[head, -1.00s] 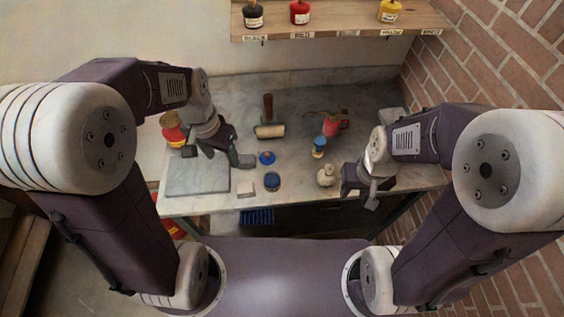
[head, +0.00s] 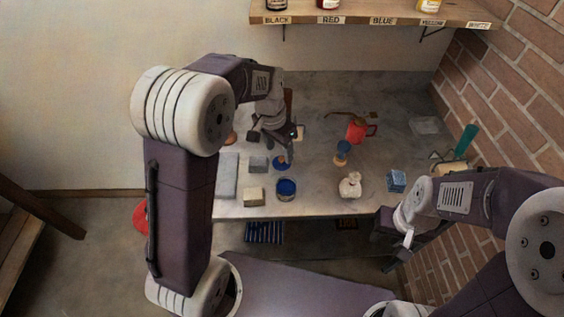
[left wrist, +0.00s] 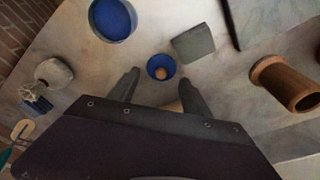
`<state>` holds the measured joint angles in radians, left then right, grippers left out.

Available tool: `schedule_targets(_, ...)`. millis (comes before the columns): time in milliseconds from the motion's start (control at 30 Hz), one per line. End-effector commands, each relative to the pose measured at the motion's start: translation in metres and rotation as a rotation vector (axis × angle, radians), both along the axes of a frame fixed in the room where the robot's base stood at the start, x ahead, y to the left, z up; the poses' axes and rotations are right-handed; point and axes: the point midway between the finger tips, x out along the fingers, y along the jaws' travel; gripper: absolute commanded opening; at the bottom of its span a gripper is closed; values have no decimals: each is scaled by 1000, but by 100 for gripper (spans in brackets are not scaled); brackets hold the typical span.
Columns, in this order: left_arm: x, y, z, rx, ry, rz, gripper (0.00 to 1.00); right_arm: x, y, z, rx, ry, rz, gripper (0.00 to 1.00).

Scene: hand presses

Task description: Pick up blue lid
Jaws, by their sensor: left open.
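The blue lid (head: 281,163), a small blue disc with a wooden knob, lies on the grey table. It also shows in the left wrist view (left wrist: 161,68), just ahead of and between my fingertips. My left gripper (head: 279,147) is open and empty beside the lid; its two spread fingers (left wrist: 159,82) show in the left wrist view. The open round pot with blue inside (head: 287,188) stands in front of the lid, and also shows in the left wrist view (left wrist: 113,19). My right gripper (head: 394,248) hangs off the table's front right; its jaw state is unclear.
Grey block (head: 258,163) and pale block (head: 254,196) stand left of the lid and pot. A grey slab (head: 228,175) lies further left. A white rounded object (head: 350,185), blue-topped item (head: 342,152) and red can (head: 358,130) stand right. A labelled shelf (head: 370,15) hangs behind.

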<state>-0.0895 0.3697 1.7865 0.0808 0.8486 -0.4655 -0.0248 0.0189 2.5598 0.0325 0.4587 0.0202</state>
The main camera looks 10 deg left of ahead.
Motion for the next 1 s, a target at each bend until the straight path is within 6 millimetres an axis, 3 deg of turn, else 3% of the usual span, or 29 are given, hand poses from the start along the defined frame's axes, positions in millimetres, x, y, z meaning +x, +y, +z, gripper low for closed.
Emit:
schedule_targets(233, 10, -2, -42, 0, 4, -1, 56, 0, 0, -7, 0, 0, 0, 36)
schedule_targets(533, 11, -2, -49, 0, 1, 0, 56, 0, 0, -7, 0, 0, 0, 36)
schedule_targets(733, 11, -2, -49, 0, 1, 0, 1, 0, 0, -7, 0, 0, 0, 36)
schedule_targets(1000, 10, -2, -50, 1, 5, 0, 0, 0, 0, -7, 0, 0, 0, 36)
